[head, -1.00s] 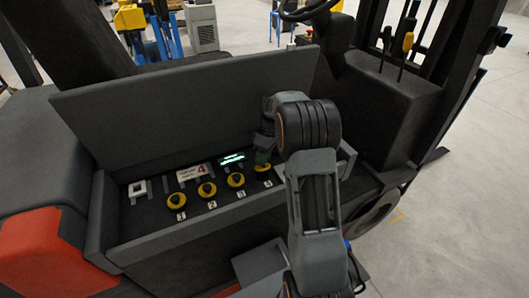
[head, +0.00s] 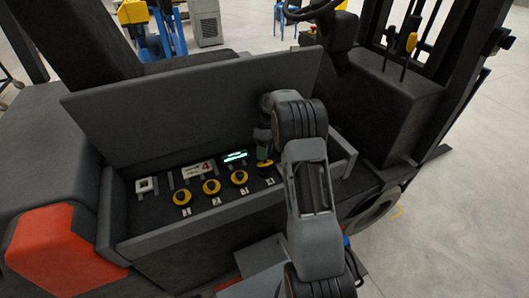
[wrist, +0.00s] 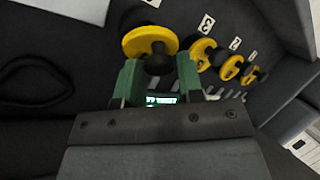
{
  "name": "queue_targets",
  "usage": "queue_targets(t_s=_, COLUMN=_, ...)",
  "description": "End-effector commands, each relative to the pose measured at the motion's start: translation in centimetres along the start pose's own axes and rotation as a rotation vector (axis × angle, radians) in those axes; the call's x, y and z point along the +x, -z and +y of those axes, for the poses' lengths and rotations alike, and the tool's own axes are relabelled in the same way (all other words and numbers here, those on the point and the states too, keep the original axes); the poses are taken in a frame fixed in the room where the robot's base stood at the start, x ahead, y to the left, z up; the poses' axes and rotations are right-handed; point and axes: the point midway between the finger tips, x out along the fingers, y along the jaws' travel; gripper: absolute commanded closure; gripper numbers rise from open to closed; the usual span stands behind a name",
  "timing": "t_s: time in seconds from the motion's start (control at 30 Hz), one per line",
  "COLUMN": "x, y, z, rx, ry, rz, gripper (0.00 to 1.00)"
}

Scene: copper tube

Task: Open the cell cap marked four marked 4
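The cap marked 4 (head: 265,164) is a round yellow cap with a dark knob, at the right end of a row of numbered yellow caps. In the wrist view cap 4 (wrist: 143,41) shows just past my fingertips. My gripper (head: 263,154) points down over it in the head view. In the wrist view the green fingers of my gripper (wrist: 158,68) stand apart, one on each side of the dark knob. They look open, with narrow gaps beside the knob. Cap 4 appears seated on the panel.
Caps 3 (head: 239,177), 2 (head: 211,187) and 1 (head: 182,197) stand to the left.

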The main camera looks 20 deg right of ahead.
Motion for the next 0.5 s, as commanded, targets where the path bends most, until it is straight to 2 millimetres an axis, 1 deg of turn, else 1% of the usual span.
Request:
queue_targets(t_s=0.03, x=-0.01, y=0.01, z=-0.01, rx=0.0, ry=0.0, rz=0.0, gripper=0.6)
queue_targets(t_s=0.2, x=-0.01, y=-0.01, z=0.0, rx=0.0, ry=-0.001, rz=0.0, gripper=0.44)
queue_targets(t_s=0.5, x=-0.14, y=-0.03, z=-0.04, rx=-0.001, ry=-0.001, rz=0.0, gripper=0.43)
